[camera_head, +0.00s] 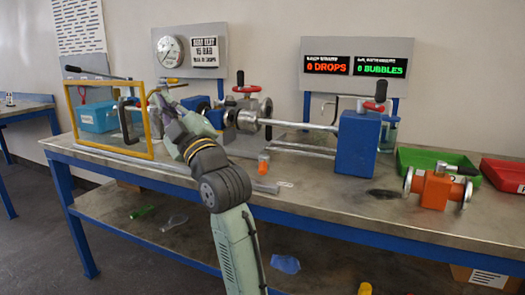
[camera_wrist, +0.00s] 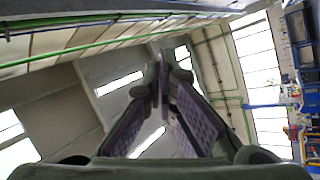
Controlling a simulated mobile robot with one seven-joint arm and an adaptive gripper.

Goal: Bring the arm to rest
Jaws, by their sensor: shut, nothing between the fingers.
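My arm (camera_head: 236,250) reaches up from the bottom middle of the head view to the left part of the workbench. My gripper (camera_head: 154,97) is at its far end, close behind or beside the yellow frame (camera_head: 149,130); I cannot tell whether they touch. In the wrist view my gripper's fingers (camera_wrist: 160,80) come together at the tips with nothing between them.
The metal workbench (camera_head: 330,185) carries a flanged vessel (camera_head: 248,118), a blue block (camera_head: 357,143), an orange valve (camera_head: 436,189), a green tray (camera_head: 412,158) and a red tray (camera_head: 503,174). A teal box (camera_head: 97,117) stands at left. A gauge panel (camera_head: 190,50) rises behind.

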